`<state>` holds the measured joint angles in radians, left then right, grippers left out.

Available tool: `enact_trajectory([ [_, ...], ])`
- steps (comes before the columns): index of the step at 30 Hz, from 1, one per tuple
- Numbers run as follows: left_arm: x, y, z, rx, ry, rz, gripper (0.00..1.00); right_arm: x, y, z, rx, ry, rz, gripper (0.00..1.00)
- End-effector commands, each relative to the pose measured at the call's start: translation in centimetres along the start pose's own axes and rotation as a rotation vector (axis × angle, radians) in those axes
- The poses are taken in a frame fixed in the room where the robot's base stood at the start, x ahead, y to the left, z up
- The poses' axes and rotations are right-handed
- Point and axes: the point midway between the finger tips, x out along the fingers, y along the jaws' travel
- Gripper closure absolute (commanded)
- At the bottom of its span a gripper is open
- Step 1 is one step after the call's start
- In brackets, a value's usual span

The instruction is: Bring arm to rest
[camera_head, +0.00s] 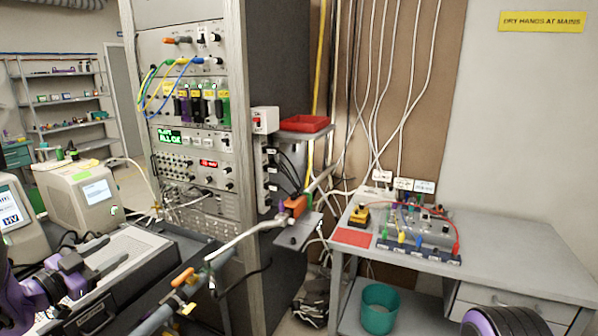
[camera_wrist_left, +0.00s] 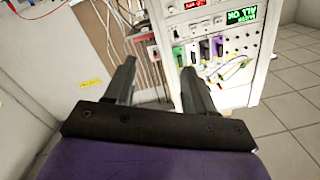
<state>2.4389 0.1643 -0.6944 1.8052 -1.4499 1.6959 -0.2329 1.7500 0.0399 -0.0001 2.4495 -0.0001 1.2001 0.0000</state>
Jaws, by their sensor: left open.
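My left arm comes in purple and black at the lower left of the head view. Its left gripper (camera_head: 115,250) is over a grey-topped case (camera_head: 140,243); whether it touches the case is unclear. In the left wrist view, the two dark fingers of the left gripper (camera_wrist_left: 157,72) stand apart with nothing between them. Beyond them is the instrument rack (camera_wrist_left: 235,60), with a green display and coloured modules. The right gripper is not in view; a dark ribbed round part at the lower right edge of the head view looks like mine.
The instrument rack (camera_head: 205,215) with looped cables stands at centre left. A beamline pipe with orange handles (camera_head: 183,277) runs in front. A grey bench (camera_head: 500,262) with a wired board (camera_head: 420,228) is at right, a teal bin (camera_head: 379,308) below. The floor is clear at far left.

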Motion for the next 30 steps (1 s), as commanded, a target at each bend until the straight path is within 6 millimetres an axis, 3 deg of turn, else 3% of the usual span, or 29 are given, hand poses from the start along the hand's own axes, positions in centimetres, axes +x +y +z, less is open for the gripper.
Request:
enact_trajectory([
  [5, 0.4, 2.6, 3.4, -0.084, -0.041, -0.037, 0.45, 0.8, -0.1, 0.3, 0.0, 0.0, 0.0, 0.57],
  [10, 0.7, 6.6, 8.1, -0.201, -0.112, -0.09, 0.45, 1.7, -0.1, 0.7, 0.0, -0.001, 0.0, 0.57],
  [14, 0.0, 10.8, 12.9, -0.317, -0.202, -0.147, 0.45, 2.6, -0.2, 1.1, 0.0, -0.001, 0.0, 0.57],
  [17, -1.6, 15.6, 17.7, -0.431, -0.312, -0.206, 0.45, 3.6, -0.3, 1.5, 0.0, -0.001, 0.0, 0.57],
  [21, -5.7, 23.2, 24.4, -0.59, -0.514, -0.302, 0.45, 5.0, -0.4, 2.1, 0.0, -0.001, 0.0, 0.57],
  [24, -9.7, 28.6, 28.1, -0.682, -0.672, -0.37, 0.45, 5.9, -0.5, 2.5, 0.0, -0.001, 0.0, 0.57],
  [30, -19.8, 38.8, 32.7, -0.815, -1.015, -0.501, 0.45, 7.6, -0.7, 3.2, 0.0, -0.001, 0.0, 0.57],
])
